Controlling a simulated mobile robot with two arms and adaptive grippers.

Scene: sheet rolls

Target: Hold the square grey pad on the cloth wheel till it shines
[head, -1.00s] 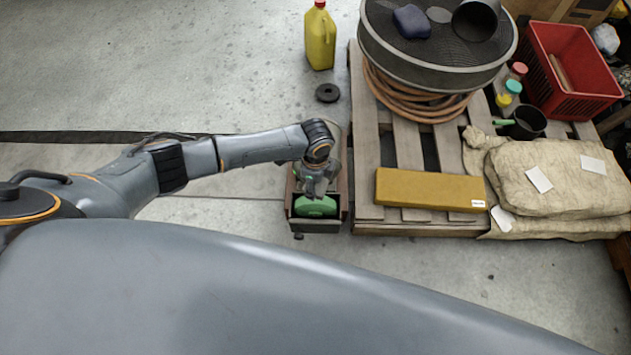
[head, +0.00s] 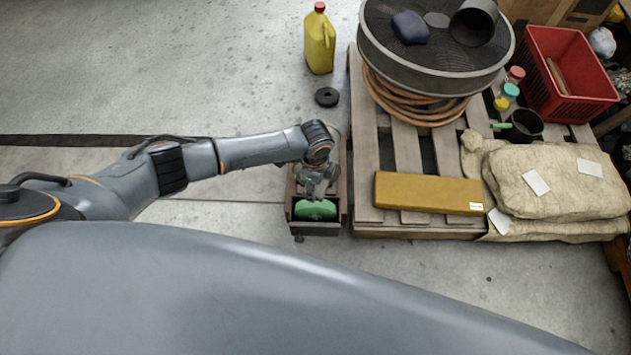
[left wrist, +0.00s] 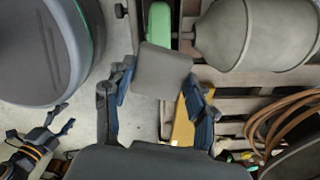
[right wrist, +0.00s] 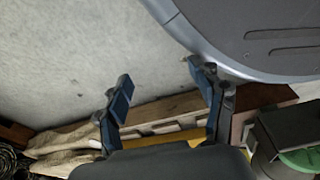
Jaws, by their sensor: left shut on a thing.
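The square grey pad (left wrist: 162,70) is between the two fingers of my left gripper (left wrist: 158,74), which is shut on it. In the left wrist view the pad's far edge meets the lower end of a green rounded part (left wrist: 158,24) beside a grey motor body (left wrist: 240,36); I cannot tell whether they touch. This green part, apparently the wheel, also shows in the head view (head: 315,210) in a dark box, with my left gripper (head: 316,184) just behind it. No shine can be made out on the pad. My right gripper (right wrist: 160,74) is open and empty, outside the head view.
A wooden pallet (head: 400,216) stands right of the box, bearing a yellow block (head: 428,193), a coiled hose (head: 420,108) and beige sacks (head: 560,180). A yellow jug (head: 319,42) and black ring (head: 327,97) are on the floor behind. Floor to the left is clear.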

